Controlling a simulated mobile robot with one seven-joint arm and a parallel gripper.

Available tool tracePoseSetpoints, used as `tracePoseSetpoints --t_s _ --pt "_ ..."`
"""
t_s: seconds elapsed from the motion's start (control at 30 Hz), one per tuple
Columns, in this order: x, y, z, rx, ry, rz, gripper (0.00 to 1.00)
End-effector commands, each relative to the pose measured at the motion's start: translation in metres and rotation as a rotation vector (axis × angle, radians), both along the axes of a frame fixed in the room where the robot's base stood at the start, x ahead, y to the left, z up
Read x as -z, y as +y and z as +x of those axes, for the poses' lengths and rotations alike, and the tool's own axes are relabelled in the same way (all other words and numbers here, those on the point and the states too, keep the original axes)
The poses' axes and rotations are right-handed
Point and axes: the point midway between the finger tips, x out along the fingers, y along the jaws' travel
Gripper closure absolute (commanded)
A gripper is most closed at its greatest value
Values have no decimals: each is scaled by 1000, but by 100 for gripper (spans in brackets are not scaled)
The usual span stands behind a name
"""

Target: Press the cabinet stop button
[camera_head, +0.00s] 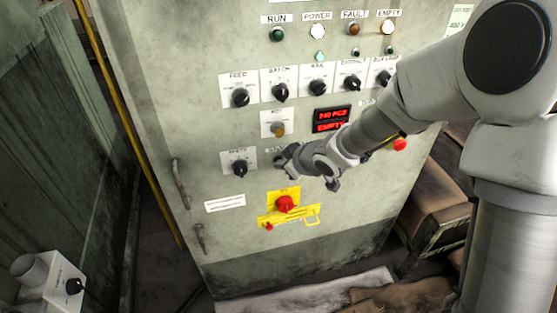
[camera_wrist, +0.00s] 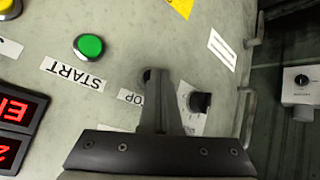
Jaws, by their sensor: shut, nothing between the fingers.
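The cabinet's grey-green front panel (camera_head: 235,130) faces me. In the wrist view, a label ending in "TOP" (camera_wrist: 129,97) is partly covered by my gripper (camera_wrist: 159,74). A small dark round shape (camera_wrist: 147,76) shows at the fingertips' edge; I cannot tell surely whether it is the stop button. The fingers are shut, empty and point at the panel; contact cannot be told. A green button (camera_wrist: 88,47) with a START label (camera_wrist: 72,75) lies left of them. In the head view my gripper (camera_head: 281,160) is at the panel, left of the display (camera_head: 330,118).
A red switch (camera_head: 285,203) on a yellow plate sits below my gripper. Black knobs (camera_head: 240,97) and indicator lamps (camera_head: 317,31) are above. A red button (camera_head: 400,144) is right of my arm. Door handles (camera_head: 181,184) stick out at left. A grey box (camera_head: 50,282) stands lower left.

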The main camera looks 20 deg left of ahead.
Motion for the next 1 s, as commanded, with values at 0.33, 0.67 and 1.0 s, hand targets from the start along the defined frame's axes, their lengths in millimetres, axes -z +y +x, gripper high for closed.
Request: tracePoseSetpoints --t_s 0.33,0.67,1.0 --pt "-1 1 1 -1 -3 2 100" --pt "-1 -6 -11 -1 -3 2 100" --pt "-1 -8 -14 -1 -1 1 100"
